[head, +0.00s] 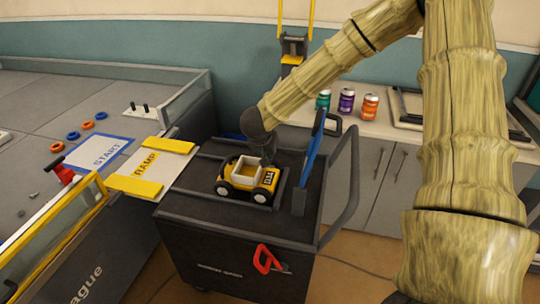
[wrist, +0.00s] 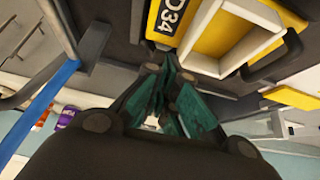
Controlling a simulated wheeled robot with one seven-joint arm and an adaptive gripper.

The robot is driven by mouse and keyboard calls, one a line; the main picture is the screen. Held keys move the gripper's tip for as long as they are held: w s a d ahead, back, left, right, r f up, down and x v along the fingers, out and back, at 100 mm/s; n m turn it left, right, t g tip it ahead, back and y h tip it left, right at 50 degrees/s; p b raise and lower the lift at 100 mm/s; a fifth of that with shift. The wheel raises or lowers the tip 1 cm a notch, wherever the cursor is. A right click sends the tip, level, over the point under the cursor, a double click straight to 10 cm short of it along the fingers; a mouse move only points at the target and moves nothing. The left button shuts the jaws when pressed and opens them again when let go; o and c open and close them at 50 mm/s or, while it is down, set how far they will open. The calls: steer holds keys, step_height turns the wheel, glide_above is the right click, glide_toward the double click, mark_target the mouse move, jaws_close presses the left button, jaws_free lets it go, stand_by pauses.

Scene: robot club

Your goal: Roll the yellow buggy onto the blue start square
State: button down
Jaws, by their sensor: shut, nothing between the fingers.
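The yellow buggy (head: 248,180) stands on the dark top of a cart, between low rails. It has dark wheels with pale hubs and a cream open box on top; its yellow body also shows in the wrist view (wrist: 174,22). My gripper (wrist: 172,95) is shut and empty, with its fingertips close to the buggy's end; I cannot tell whether they touch it. In the head view the arm hides part of the gripper behind the buggy. The blue-edged start square (head: 98,153) lies on the grey field at left, beyond the ramp.
A ramp (head: 145,173) with yellow side strips bridges the cart (head: 200,250) and the field. A blue upright bar (head: 311,148) stands right of the buggy. A red clamp (head: 64,171) sits at the field's edge. Blue and orange rings (head: 87,125) lie beyond the square.

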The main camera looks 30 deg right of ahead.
steer(key=shift+f+b, duration=2.65)
steer(key=shift+b, duration=0.5)
steer(key=shift+f, duration=0.15)
